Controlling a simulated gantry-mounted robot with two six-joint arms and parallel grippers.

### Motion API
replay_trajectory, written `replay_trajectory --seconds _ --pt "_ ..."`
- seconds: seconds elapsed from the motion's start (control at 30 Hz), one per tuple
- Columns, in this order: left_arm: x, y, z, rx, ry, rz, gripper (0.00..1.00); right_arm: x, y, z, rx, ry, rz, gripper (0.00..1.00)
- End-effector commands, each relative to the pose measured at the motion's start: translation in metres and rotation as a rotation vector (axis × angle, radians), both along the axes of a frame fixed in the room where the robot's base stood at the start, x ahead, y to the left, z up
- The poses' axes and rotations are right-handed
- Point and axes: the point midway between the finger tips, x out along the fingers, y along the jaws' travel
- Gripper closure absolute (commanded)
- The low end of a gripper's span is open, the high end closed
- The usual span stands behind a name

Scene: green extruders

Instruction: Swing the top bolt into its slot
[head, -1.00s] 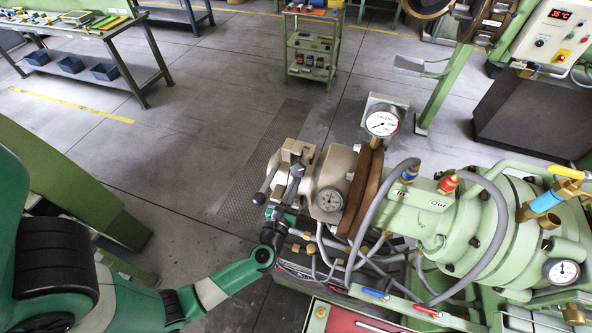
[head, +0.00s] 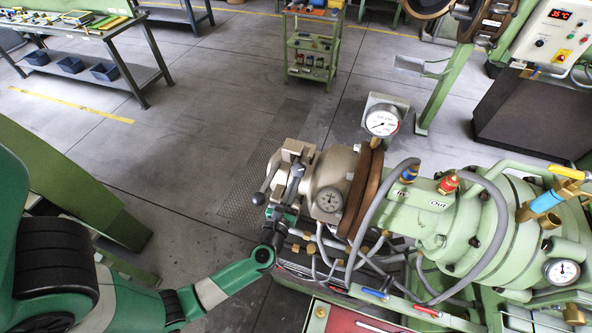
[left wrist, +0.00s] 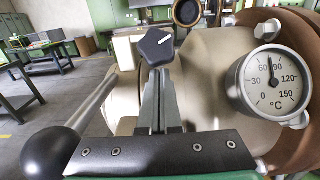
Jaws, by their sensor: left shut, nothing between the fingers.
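The top bolt shows its dark faceted knob (left wrist: 157,47) in the left wrist view, just beyond my left fingertips. In the head view the knob (head: 298,170) is at the top of the beige die head (head: 332,170). My left gripper (left wrist: 157,75) is shut and empty, its fingers pointing at the knob. Whether they touch it I cannot tell. In the head view the left gripper (head: 291,190) is at the die head's left end. The bolt's shank and the slot are hidden or unclear. My right gripper is out of view.
A rod with a black ball end (left wrist: 50,153) stands close left of my fingers. A round temperature dial (left wrist: 274,84) is on the right. Grey hoses (head: 372,215) and the green extruder barrel (head: 425,215) lie to the right. The floor left of the die head is open.

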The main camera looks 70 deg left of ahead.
Motion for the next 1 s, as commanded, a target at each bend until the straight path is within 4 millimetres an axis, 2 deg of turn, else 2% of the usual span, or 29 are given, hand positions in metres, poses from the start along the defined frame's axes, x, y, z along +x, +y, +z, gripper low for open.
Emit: replay_trajectory --seconds 0.33,0.63,1.0 --pt "0.000 0.000 0.002 0.001 -0.001 0.000 1.00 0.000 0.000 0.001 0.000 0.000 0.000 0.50" --pt "0.005 0.006 0.012 0.001 -0.001 0.001 1.00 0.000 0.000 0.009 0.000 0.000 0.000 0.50" --pt "0.006 0.007 0.012 0.000 0.000 0.000 1.00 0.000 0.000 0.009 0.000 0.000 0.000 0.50"
